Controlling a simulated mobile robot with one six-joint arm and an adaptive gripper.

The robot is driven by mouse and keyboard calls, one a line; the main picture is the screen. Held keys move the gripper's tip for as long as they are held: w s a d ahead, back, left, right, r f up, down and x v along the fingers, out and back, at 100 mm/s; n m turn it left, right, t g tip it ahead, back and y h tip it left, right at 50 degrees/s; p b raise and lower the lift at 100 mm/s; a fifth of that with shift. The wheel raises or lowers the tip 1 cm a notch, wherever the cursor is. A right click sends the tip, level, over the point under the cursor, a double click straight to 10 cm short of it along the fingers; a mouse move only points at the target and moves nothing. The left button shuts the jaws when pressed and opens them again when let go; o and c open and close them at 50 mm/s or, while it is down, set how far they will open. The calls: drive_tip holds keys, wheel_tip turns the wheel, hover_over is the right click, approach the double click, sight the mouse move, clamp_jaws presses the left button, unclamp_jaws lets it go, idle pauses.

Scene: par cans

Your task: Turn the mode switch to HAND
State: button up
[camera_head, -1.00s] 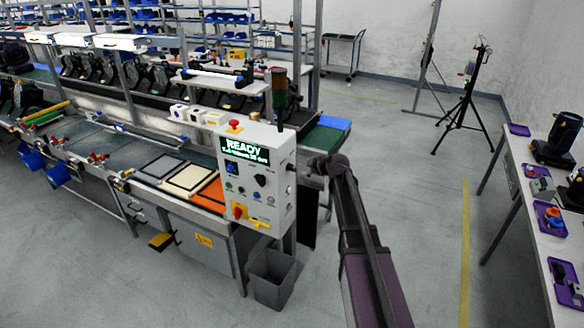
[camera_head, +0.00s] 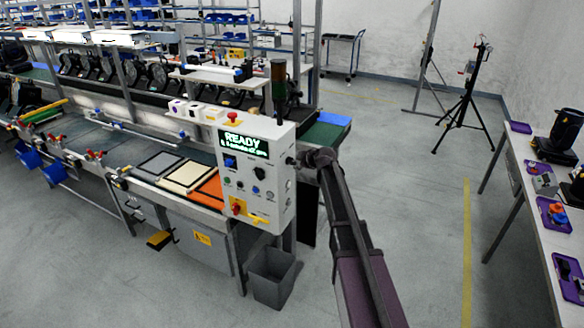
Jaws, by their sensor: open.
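The white control box (camera_head: 285,189) stands at the near end of the conveyor line, with a lit green READY display (camera_head: 244,145). Its front face carries a blue switch (camera_head: 230,162), a black knob (camera_head: 259,173), small buttons and a red-and-yellow switch (camera_head: 237,207). The labels are too small to read, so I cannot tell which control is the mode switch. My gripper (camera_head: 304,158) is at the far end of my dark arm, beside the box's right side. Its open fingers are small and mostly lost against the dark wrist; I cannot tell whether they touch the box.
A red mushroom button (camera_head: 233,117) and a signal tower (camera_head: 279,83) rise from the box top. A grey bin (camera_head: 272,279) stands below. Framed panels (camera_head: 187,176) lie on the conveyor to the left. A table (camera_head: 530,214) with purple trays stands at right.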

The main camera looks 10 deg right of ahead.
sight(294, 162)
drive_tip(key=shift+b+x, duration=1.35)
drive_tip(key=shift+x, duration=1.75)
drive_tip(key=shift+r, duration=0.1)
clamp_jaws()
